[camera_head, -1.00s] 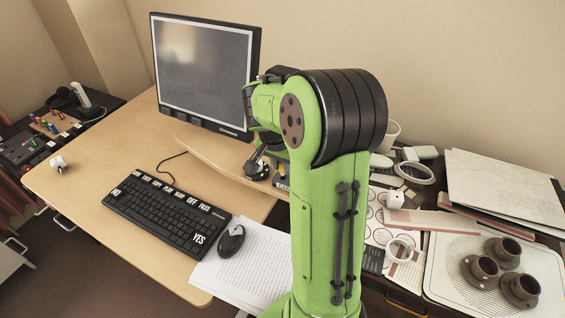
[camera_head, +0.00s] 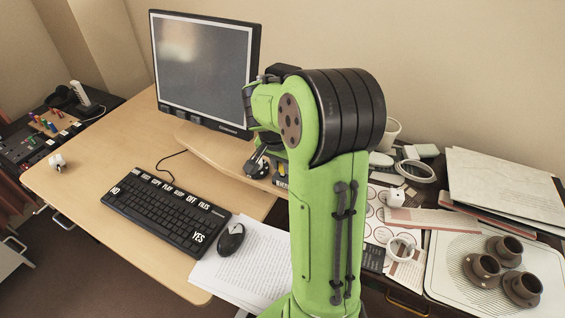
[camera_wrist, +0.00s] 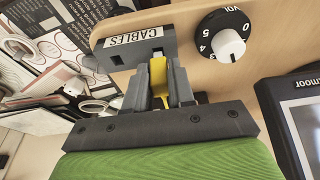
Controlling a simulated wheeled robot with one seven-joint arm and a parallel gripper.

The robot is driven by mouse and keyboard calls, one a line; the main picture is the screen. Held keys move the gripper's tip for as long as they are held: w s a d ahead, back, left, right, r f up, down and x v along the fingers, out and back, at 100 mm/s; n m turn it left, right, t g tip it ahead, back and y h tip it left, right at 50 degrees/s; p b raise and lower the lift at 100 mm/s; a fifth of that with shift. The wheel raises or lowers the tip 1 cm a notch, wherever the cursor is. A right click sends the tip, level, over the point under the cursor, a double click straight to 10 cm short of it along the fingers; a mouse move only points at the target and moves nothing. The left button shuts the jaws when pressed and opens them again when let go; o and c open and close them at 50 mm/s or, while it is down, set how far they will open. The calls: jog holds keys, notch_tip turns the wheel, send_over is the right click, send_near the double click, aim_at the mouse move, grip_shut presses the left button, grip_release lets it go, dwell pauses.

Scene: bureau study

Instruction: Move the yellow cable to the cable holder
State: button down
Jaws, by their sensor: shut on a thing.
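In the wrist view my gripper (camera_wrist: 160,92) is shut on the yellow cable (camera_wrist: 158,72), whose yellow end stands between the two grey fingers. The grey cable holder (camera_wrist: 136,44), labelled CABLES, is just beyond the fingertips. The cable's end overlaps the holder's edge in the picture; I cannot tell whether it is seated in it. In the head view my gripper (camera_head: 257,166) is small and partly behind my green arm, over the wooden monitor shelf.
A black volume dial (camera_wrist: 224,36) with a white knob is right of the holder. A keyboard (camera_head: 165,215) and mouse (camera_head: 230,240) lie in front. A tray (camera_head: 440,285) with brown cups and papers are at the right.

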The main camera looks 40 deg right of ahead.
jog(key=shift+f+b, duration=0.75)
jog(key=shift+f, duration=0.15)
dwell(0.5)
jog(key=c, duration=0.9)
grip_release()
jog(key=p+v, duration=0.5)
jog(key=v, duration=1)
jog(key=shift+r+p, duration=0.35)
jog(key=shift+r, duration=0.1)
jog(key=shift+a, duration=0.1)
